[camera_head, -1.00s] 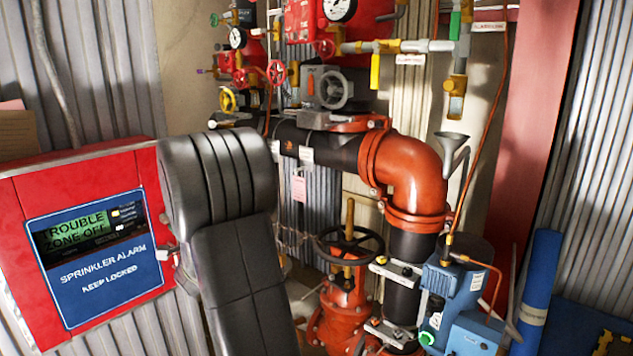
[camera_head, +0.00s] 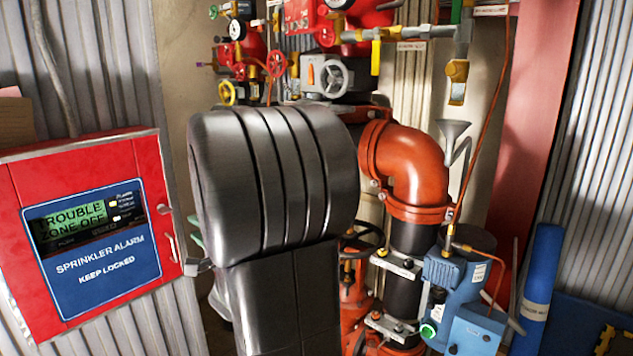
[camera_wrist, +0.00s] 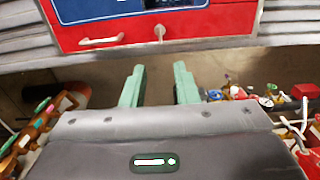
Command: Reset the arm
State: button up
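My dark grey arm fills the middle of the head view and hides most of my gripper there. In the wrist view my gripper (camera_wrist: 159,72) shows two green fingers set well apart, with nothing between them. Whether a fingertip touches the box cannot be told.
Behind and right of my arm are an orange pipe elbow (camera_head: 412,165), a grey funnel (camera_head: 453,130) and a blue pump unit (camera_head: 455,275). Red valves and gauges (camera_head: 275,64) sit above. A blue cylinder (camera_head: 538,280) stands at the right by corrugated walls.

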aim_at(171, 211)
jog(key=w+a+n, duration=0.1)
jog(key=w+a, duration=0.1)
jog(key=a, duration=0.1)
jog(key=w+a+p, duration=0.1)
jog(key=w+a, duration=0.2)
jog(key=w+a+n+p, duration=0.1)
jog(key=w+a, duration=0.2)
jog(key=shift+a+n, duration=0.25)
jog(key=shift+n, duration=0.05)
jog(key=shift+w+n, duration=0.1)
jog(key=shift+n, duration=0.8)
jog(key=n, duration=0.2)
jog(key=n+b, duration=0.1)
jog(key=n, duration=0.1)
jog(key=shift+a+r+n, duration=0.1)
jog(key=shift+r+n, duration=0.1)
jog(key=shift+n, duration=0.2)
jog(key=n, duration=0.2)
jog(key=n+b, duration=0.1)
jog(key=n, duration=0.2)
jog(key=shift+s+a+r+n, duration=0.1)
jog(key=shift+s+r+n, duration=0.05)
jog(key=shift+s+n, duration=0.15)
jog(key=shift+n, duration=1.5)
